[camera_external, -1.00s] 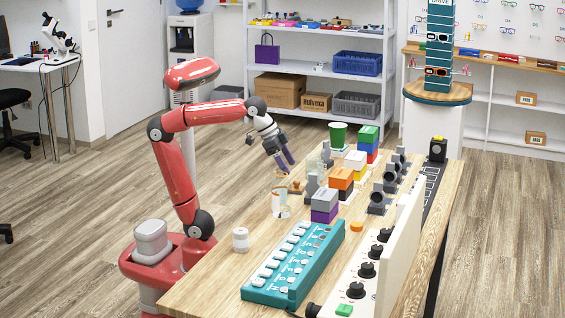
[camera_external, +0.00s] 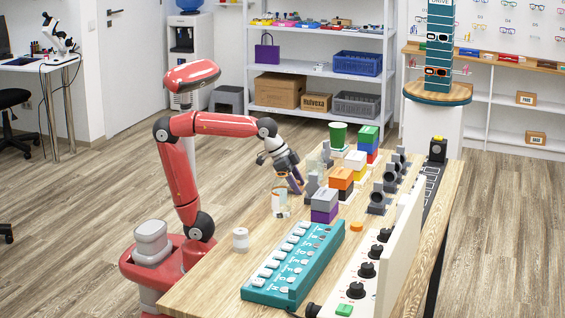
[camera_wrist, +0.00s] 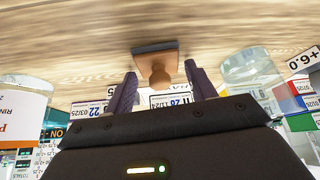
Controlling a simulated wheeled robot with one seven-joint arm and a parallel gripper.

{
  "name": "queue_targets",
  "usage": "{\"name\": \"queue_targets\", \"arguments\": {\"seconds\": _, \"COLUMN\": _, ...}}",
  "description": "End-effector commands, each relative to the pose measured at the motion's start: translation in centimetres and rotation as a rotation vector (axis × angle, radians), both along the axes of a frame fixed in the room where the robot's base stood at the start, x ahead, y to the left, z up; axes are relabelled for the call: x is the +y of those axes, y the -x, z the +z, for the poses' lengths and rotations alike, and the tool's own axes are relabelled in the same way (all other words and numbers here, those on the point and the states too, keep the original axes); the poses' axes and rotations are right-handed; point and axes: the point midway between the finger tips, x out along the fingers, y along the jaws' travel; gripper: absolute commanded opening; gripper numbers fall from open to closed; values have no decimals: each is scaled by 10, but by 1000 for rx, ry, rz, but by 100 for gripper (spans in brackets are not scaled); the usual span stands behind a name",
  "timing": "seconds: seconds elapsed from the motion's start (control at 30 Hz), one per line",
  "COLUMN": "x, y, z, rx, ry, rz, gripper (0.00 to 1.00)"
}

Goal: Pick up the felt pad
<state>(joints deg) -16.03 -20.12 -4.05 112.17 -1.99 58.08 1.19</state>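The felt pad (camera_wrist: 158,46) appears to be the brown square block with a turned wooden knob (camera_wrist: 158,74) in the wrist view. It lies on the wooden table just past the fingertips, with the knob pointing toward me. My gripper (camera_wrist: 160,88) is open, its two dark purple fingers apart on either side of the knob's line. Nothing is between the fingertips that I can see held. In the external view my gripper (camera_external: 291,187) points down at the table's left side, and its fingers largely hide the pad.
Clear jars (camera_wrist: 252,70) and (camera_wrist: 25,92) stand close on both sides of the pad in the wrist view. In the external view, purple and grey blocks (camera_external: 324,207) stand right of my gripper. A teal letter board (camera_external: 293,265) and a white spool (camera_external: 240,238) are nearer.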

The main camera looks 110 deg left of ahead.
Motion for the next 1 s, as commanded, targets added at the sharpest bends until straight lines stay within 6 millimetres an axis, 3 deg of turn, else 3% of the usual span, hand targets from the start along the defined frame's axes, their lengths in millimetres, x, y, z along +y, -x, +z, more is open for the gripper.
{"name": "queue_targets", "arguments": {"seconds": 0.03, "x": 0, "y": 0, "z": 0, "rx": 0, "ry": 0, "rz": 0, "gripper": 49}}
{"name": "queue_targets", "arguments": {"seconds": 0.23, "x": 0, "y": 0, "z": 0, "rx": 0, "ry": 0, "rz": 0, "gripper": 23}}
{"name": "queue_targets", "arguments": {"seconds": 0.47, "x": 0, "y": 0, "z": 1, "rx": -1, "ry": 0, "rz": 0, "gripper": 23}}
{"name": "queue_targets", "arguments": {"seconds": 0.67, "x": 0, "y": 0, "z": 13, "rx": -2, "ry": 0, "rz": 0, "gripper": 23}}
{"name": "queue_targets", "arguments": {"seconds": 0.83, "x": 0, "y": -1, "z": 47, "rx": -5, "ry": -1, "rz": -1, "gripper": 23}}
{"name": "queue_targets", "arguments": {"seconds": 1.0, "x": 0, "y": -1, "z": 101, "rx": -5, "ry": -2, "rz": -2, "gripper": 23}}
